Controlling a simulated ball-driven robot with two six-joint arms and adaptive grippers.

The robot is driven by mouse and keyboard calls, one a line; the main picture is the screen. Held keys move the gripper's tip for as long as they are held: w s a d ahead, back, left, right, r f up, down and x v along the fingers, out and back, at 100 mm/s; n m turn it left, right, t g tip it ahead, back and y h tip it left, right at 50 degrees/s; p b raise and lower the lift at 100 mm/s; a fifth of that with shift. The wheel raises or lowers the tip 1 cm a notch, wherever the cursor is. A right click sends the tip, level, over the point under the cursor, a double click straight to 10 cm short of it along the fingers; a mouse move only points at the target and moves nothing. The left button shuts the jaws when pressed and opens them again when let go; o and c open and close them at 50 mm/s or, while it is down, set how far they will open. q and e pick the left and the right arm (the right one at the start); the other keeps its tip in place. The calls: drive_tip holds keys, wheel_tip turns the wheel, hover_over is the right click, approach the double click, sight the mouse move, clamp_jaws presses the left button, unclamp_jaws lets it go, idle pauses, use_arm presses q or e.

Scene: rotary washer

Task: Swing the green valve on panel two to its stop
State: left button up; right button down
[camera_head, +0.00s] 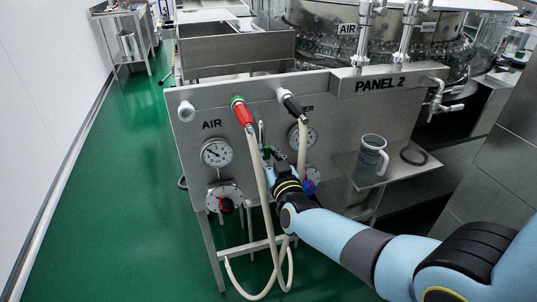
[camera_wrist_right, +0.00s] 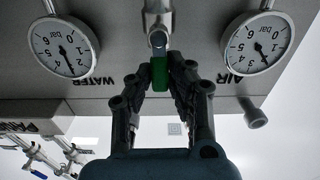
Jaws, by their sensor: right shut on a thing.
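The green valve (camera_head: 267,152) is on the front of panel two (camera_head: 345,115), between the AIR gauge and the WATER gauge. My right gripper (camera_head: 272,158) reaches it from the front and partly hides it. In the right wrist view, which shows the panel upside down, the green handle (camera_wrist_right: 159,73) stands between the two dark fingers of my right gripper (camera_wrist_right: 160,84), which is shut on it. The handle hangs from a metal valve body (camera_wrist_right: 158,38). My left gripper is not in view.
A red-ended hose (camera_head: 242,113) and a black-ended hose (camera_head: 291,104) hang close to the valve. The AIR gauge (camera_head: 216,153) is left, the other gauge (camera_head: 303,136) right. A grey mug (camera_head: 371,155) stands on a side shelf (camera_head: 396,176). Green floor (camera_head: 125,190) is open at left.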

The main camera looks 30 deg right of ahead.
drive_tip(key=c, duration=1.2)
unclamp_jaws()
drive_tip(key=shift+c, duration=0.2)
drive_tip(key=shift+s, duration=0.1)
drive_tip(key=v, duration=1.2)
drive_tip(key=shift+f, duration=0.2)
drive_tip(key=s+f+n+g+y+b, duration=0.1)
drive_tip(key=s+f+g+b, duration=0.1)
drive_tip(key=s+f, duration=0.5)
drive_tip(key=s+f+n+g+y+b, duration=0.15)
drive_tip(key=s+f, duration=0.25)
drive_tip(key=f, duration=0.7)
drive_tip(key=s+f+n+g+y+b, duration=0.1)
drive_tip(key=s+f+g+b, duration=0.3)
drive_tip(key=f, duration=0.5)
drive_tip(key=s+d+f+g, duration=0.1)
drive_tip(key=s+f+g, duration=0.3)
drive_tip(key=s, duration=1)
drive_tip(key=s+d+f+g, duration=0.1)
drive_tip(key=s+f+g, duration=0.4)
drive_tip(key=s+f, duration=0.6)
drive_tip(key=s, duration=0.4)
